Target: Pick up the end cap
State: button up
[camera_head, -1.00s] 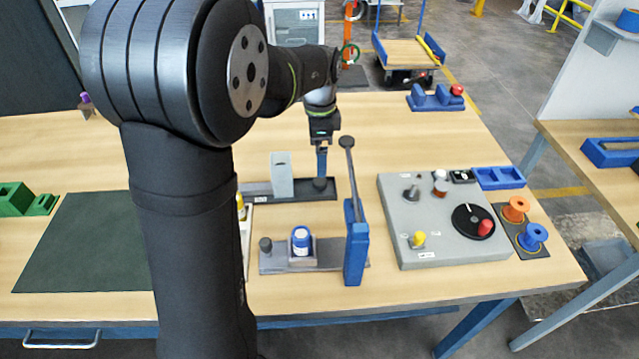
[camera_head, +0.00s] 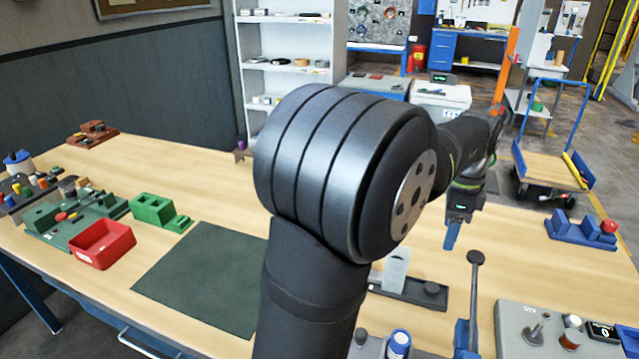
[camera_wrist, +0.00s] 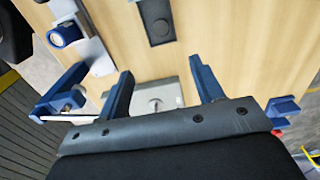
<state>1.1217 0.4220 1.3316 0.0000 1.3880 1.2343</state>
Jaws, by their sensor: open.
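My gripper (camera_head: 450,236) hangs in the air above the back of the workbench. In the wrist view its two blue fingers (camera_wrist: 161,67) are spread wide with nothing between them. A dark round piece (camera_head: 433,288), which may be the end cap, sits on a dark flat tray (camera_head: 408,296) below my gripper; it also shows in the wrist view (camera_wrist: 159,27), beyond the fingertips. A pale upright block (camera_head: 395,268) stands at the tray's left. I cannot tell for certain which part is the end cap.
A blue lever stand (camera_head: 465,338) rises in front of the tray, beside a blue-topped cylinder (camera_head: 399,343). A grey winding unit (camera_head: 515,325) lies to the right. A dark mat (camera_head: 205,275), a red bin (camera_head: 102,243) and a green block (camera_head: 158,211) lie left.

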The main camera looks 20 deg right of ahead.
jog(key=shift+c, duration=1.3)
jog(key=n, duration=1.8)
send_over(432, 287)
jog(key=f, duration=1.3)
jog(key=shift+s+a, duration=0.25)
jog(key=shift+a, duration=0.1)
jog(key=shift+w+d+f, duration=0.1)
jog(key=shift+d+f, duration=0.1)
jog(key=shift+f, duration=1.1)
jog(key=shift+w+d+f, duration=0.1)
jog(key=shift+d+f, duration=0.05)
jog(key=shift+f, duration=1.1)
jog(key=c, duration=0.7)
jog(key=shift+c, duration=0.2)
